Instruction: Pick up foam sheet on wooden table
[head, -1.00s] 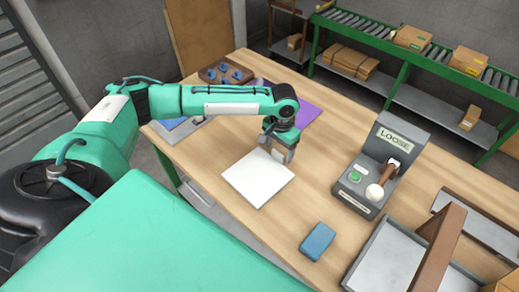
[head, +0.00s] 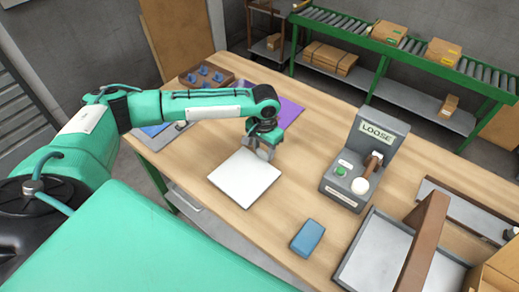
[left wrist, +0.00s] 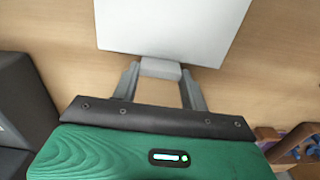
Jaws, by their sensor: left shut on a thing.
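A white square foam sheet (head: 244,178) lies flat over the wooden table (head: 300,170) near its front left edge. Whether it touches the table or is slightly raised, I cannot tell. My left gripper (head: 262,148) is at the sheet's far corner side. In the left wrist view, my left gripper's fingers (left wrist: 160,76) are shut on a small grey tab (left wrist: 160,68) at the edge of the foam sheet (left wrist: 175,28). My right gripper is not in view.
A blue block (head: 308,238) lies to the right of the sheet. A grey station marked LOOSE (head: 378,130) stands further right, with a grey tray (head: 375,255) at front right.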

